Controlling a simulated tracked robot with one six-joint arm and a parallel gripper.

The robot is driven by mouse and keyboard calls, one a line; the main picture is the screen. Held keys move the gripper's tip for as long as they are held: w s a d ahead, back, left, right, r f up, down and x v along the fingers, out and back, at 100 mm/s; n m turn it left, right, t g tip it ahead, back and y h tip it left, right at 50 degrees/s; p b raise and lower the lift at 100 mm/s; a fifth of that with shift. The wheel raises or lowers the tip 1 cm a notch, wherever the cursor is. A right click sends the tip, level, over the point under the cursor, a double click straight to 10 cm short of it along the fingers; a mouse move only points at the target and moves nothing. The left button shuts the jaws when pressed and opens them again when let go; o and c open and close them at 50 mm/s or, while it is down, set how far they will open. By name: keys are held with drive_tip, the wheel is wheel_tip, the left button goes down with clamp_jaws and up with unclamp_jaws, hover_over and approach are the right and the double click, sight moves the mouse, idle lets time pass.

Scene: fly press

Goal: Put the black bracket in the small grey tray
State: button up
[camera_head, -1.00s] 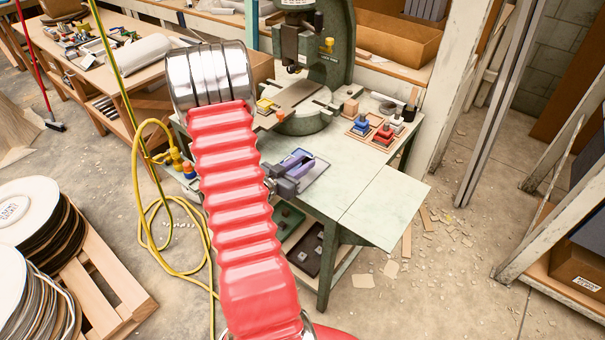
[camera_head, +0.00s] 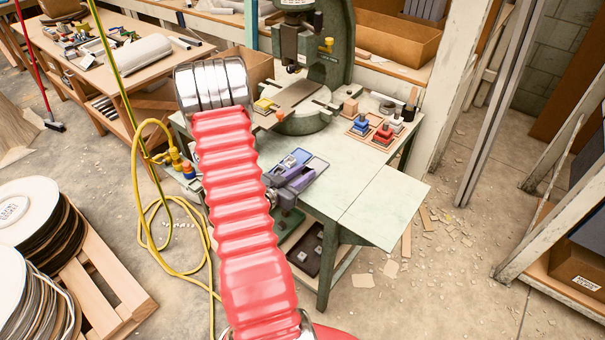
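I cannot make out the black bracket for certain.
The green fly press (camera_head: 340,45) stands at the table's back. Red and blue blocks (camera_head: 383,135) sit in wooden holders at the right. The table's front right (camera_head: 385,205) is bare. A dark tray (camera_head: 307,250) lies on the lower shelf. A yellow hose (camera_head: 142,205) hangs at the left.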

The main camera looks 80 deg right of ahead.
drive_tip(key=o, duration=0.3)
drive_tip(key=shift+o, duration=0.2)
drive_tip(key=shift+r, duration=0.2)
drive_tip(key=v, duration=1.2)
idle(0.6)
